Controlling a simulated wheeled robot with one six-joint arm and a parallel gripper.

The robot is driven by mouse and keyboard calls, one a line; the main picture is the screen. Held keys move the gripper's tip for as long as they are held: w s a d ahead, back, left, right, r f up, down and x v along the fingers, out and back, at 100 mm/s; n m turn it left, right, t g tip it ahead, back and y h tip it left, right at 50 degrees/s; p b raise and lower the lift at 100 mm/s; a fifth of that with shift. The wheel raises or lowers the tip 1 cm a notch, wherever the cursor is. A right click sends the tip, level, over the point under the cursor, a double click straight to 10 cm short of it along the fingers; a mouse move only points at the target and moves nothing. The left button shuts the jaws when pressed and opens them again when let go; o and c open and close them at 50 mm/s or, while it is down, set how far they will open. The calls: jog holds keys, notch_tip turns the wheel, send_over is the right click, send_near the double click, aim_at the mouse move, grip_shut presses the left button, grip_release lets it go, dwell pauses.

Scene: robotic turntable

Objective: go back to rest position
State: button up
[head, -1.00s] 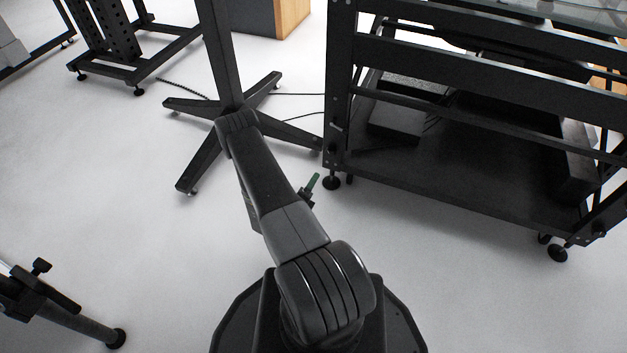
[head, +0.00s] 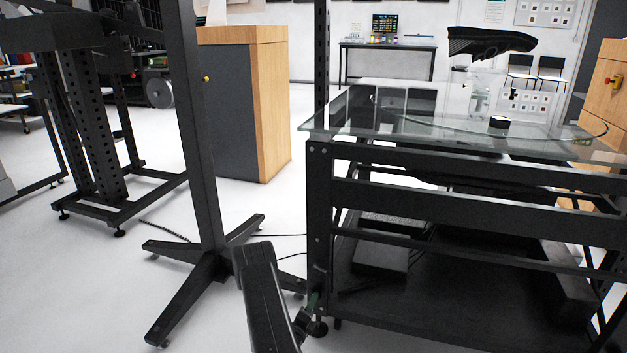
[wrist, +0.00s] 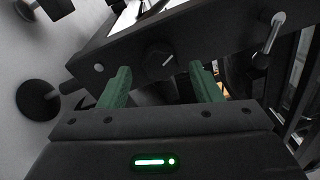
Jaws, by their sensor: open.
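My gripper shows in the wrist view (wrist: 160,88) with two green fingers held apart and nothing between them. It points toward the black frame leg of the turntable table, which lies close beyond the fingers. The rest of the gripper is mostly hidden behind the arm. I cannot tell whether the fingers touch the leg.
The black-framed table (head: 460,163) with a glass top (head: 400,125) fills the right. A black shoe (head: 490,41) shows above it. A black stand (head: 205,265) with splayed feet is left of my arm. A wooden cabinet (head: 270,105) stands behind. White floor lies open at left.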

jog(key=shift+x, duration=0.85)
jog(key=r+p+v, duration=0.1)
jog(key=p+v, duration=0.3)
jog(key=v, duration=0.9)
jog(key=w+d+n+y+b, duration=0.1)
jog(key=w+d+n+b, duration=0.1)
jog(key=w+n, duration=0.4)
jog(key=w+d+n+t+y+b, duration=0.1)
jog(key=w+n, duration=0.5)
jog(key=n, duration=1)
jog(key=shift+d+y+b, duration=0.3)
jog(key=shift+d+b, duration=0.3)
jog(key=shift+d, duration=0.6)
jog(key=shift+f+n, duration=0.1)
jog(key=shift+n, duration=0.2)
